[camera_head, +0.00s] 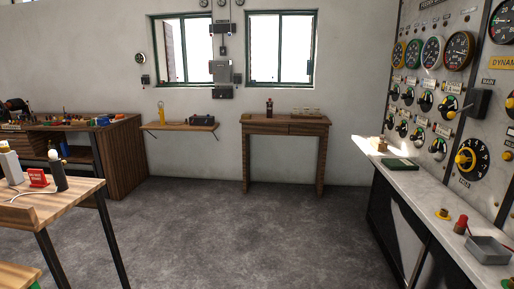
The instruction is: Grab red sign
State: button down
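A small red sign (38,178) with pale lettering too small to read stands on the wooden table (65,197) at the left. A white device (11,167) stands to its left, and a dark cylinder with a pale round top (58,172) stands close on its right. A white cord lies on the table in front of the sign. My gripper is not in view.
A marble-topped counter (437,205) below a gauge panel (440,90) runs along the right. A workbench (120,160) stands at the back left, and a wooden side table (285,126) against the back wall. The grey floor (240,230) between is clear.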

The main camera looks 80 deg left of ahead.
aim_at(37, 177)
jog(key=u, duration=4.2)
jog(key=i+l+u, duration=0.2)
jog(key=u, duration=0.15)
jog(key=i+l+u, duration=0.45)
jog(key=l, duration=0.2)
jog(key=i+l+u, duration=0.1)
jog(key=i+l, duration=0.3)
jog(key=l, duration=0.3)
jog(key=i+l+u, duration=0.15)
jog(key=l, duration=0.2)
jog(key=i+l+u, duration=0.1)
jog(key=l, duration=0.25)
jog(key=i+l+u, duration=0.1)
jog(key=l, duration=0.3)
jog(key=i+l, duration=0.15)
jog(key=l, duration=0.25)
jog(key=i+l, duration=0.1)
jog(key=l, duration=0.25)
jog(key=i+l, duration=0.15)
jog(key=l, duration=0.25)
jog(key=i+l, duration=0.1)
jog(key=l, duration=0.3)
jog(key=i+l, duration=0.15)
jog(key=l, duration=0.2)
jog(key=i+l, duration=0.15)
jog(key=l, duration=0.25)
